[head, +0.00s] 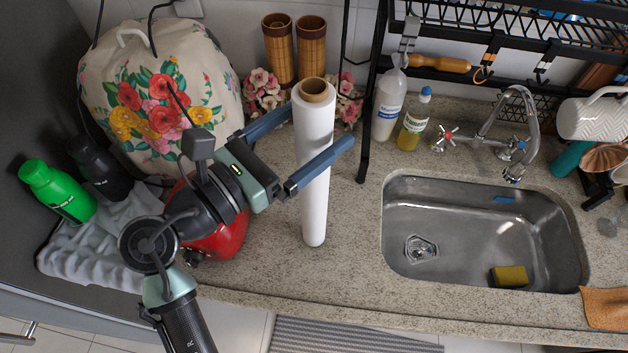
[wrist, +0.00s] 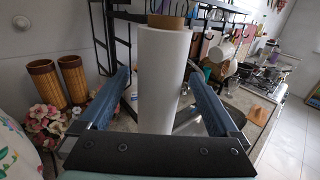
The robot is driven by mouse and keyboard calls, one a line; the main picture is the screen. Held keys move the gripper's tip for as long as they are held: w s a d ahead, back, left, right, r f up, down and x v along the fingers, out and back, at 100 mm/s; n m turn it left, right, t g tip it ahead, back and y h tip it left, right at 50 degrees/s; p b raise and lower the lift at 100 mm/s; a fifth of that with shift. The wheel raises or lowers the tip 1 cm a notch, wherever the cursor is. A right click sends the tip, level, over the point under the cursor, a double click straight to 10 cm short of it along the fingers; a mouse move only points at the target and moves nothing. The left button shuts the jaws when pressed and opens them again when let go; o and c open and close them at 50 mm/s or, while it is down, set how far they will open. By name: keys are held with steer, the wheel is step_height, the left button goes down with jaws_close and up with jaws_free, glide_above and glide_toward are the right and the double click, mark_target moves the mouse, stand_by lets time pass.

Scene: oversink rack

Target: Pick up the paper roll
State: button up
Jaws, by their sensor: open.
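The paper roll (head: 314,190) is a tall white cylinder with a brown core, standing upright on the speckled counter left of the sink. My gripper (head: 322,137) is open around its upper part, with one blue finger on each side. In the wrist view the roll (wrist: 164,75) stands between the two fingers of my gripper (wrist: 158,90), with a visible gap on the left. The lower part of the roll is hidden in the wrist view.
A flowered cover (head: 165,90) and a red object (head: 215,225) sit left of the roll. Two bamboo cups (head: 295,50) and flowers stand behind. The black rack (head: 368,110), bottles (head: 391,100) and sink (head: 480,225) are to the right. Counter right of the roll's base is clear.

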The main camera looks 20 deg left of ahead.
steer(key=shift+w+d, duration=0.2)
steer(key=shift+w, duration=0.35)
jaws_close()
